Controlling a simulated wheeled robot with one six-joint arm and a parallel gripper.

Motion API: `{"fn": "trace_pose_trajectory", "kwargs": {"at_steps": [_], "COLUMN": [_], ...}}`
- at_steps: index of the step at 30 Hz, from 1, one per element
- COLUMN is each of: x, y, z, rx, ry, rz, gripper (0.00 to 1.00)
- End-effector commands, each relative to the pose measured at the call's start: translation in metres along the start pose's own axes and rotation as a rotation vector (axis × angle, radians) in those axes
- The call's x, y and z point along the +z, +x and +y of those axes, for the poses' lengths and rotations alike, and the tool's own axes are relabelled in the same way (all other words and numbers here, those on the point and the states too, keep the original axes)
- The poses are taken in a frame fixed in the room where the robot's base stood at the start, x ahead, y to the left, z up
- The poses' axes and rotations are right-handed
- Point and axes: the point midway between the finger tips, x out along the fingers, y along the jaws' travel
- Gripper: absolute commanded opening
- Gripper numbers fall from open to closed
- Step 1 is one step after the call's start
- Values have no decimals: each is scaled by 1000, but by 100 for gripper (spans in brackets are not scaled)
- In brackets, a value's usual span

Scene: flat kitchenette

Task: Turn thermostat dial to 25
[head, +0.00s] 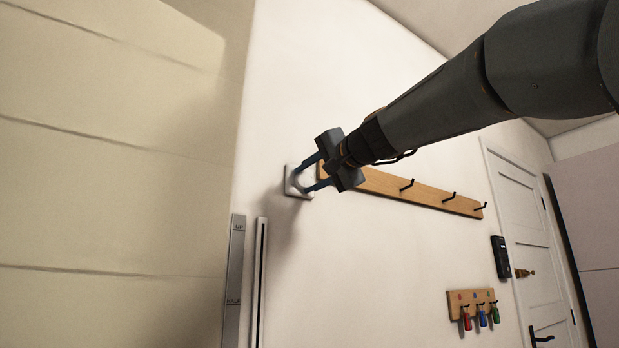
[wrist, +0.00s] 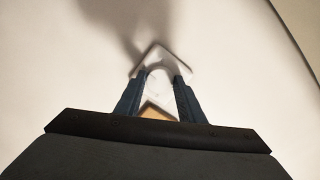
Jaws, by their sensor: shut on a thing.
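The thermostat is a small white square plate (head: 291,190) on the white wall, left of the wooden hook rail. A round white dial (head: 302,180) stands out from its middle. My gripper (head: 308,176) reaches it from the upper right, and its two blue fingers are shut on the dial, one on each side. In the wrist view, the fingers (wrist: 160,82) hold the sides of the white dial (wrist: 160,73), with the plate (wrist: 149,56) turned like a diamond behind it. The dial's markings are not readable in either view.
A wooden rail (head: 421,196) with black hooks runs right from beside the thermostat, close to my gripper. Below are a key rack (head: 472,297) and a grey strip marked UP and HALF (head: 235,270). A beige panelled surface (head: 110,150) fills the left. A white door (head: 520,220) stands right.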

Motion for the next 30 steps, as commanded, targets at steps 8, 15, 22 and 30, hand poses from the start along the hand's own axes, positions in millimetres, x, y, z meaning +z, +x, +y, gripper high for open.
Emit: {"fn": "trace_pose_trajectory", "kwargs": {"at_steps": [8, 15, 22, 30], "x": [0, 0, -1, -1], "y": [0, -4, -37, -72], "z": [0, 0, 0, 1], "rx": [-1, -1, -2, 0], "ry": [-1, -1, -1, -1], "rz": [2, 1, 4, 4], "gripper": [54, 54, 54, 54]}}
